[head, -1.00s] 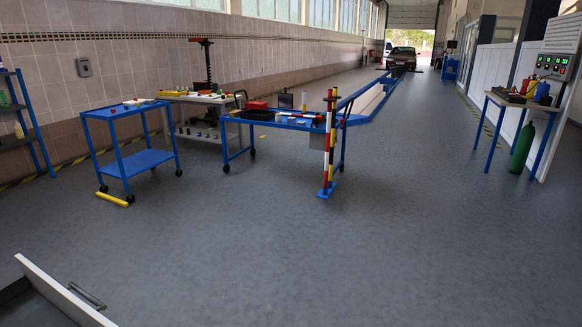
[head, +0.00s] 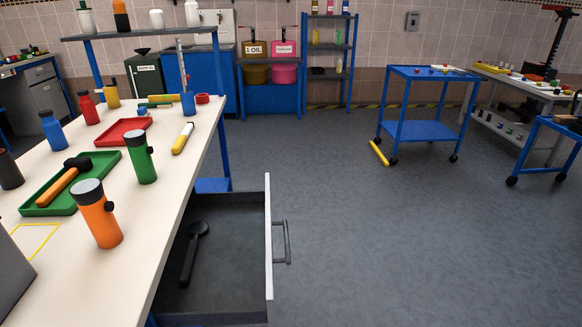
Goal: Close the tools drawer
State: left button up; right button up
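The tools drawer (head: 269,235) stands pulled out from under the workbench at the lower middle of the head view. Its front panel is white, with a grey bar handle (head: 286,242) on the outer face. Its grey inside holds a dark tool with a round head (head: 191,250). The inner left part of the drawer is hidden under the bench top. Neither of my grippers shows in the head view.
A blue cart (head: 425,131) stands farther back. The floor right of the drawer is clear.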

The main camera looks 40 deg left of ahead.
aim_at(231, 283)
jog(key=i+u, duration=0.25)
jog(key=u, duration=0.25)
jog(key=i+u, duration=0.25)
jog(key=u, duration=0.2)
jog(key=i+l+u, duration=0.15)
jog(key=u, duration=0.35)
jog(key=i+l+u, duration=0.25)
jog(key=u, duration=0.25)
